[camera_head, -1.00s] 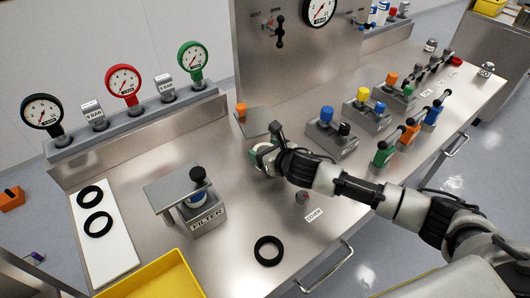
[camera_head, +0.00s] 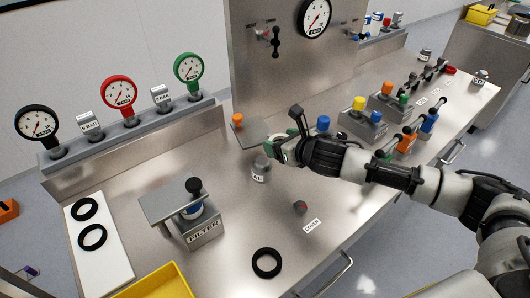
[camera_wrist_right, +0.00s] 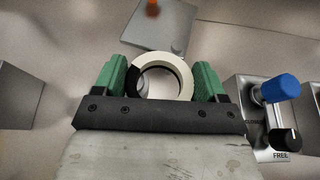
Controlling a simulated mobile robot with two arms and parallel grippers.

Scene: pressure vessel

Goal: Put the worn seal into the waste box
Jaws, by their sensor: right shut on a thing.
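My right gripper (camera_head: 280,149) is in the air over the middle of the bench. In the right wrist view its green fingertips (camera_wrist_right: 160,82) are shut on a ring (camera_wrist_right: 182,70), which is pale cream with a dark stretch on its left side. I cannot tell for sure that this ring is the worn seal. Three black rings lie apart from the gripper: two on a white mat (camera_head: 118,262) at the left and a black ring (camera_head: 266,263) near the front edge. A yellow box (camera_head: 160,283) is partly cut off at the bottom; no waste label shows. My left gripper is not in view.
A small grey labelled cylinder (camera_head: 261,168) stands just below the gripper. The filter block (camera_head: 204,230) with a flat plate is to its left. Valve blocks (camera_head: 363,127) with coloured knobs are to its right.

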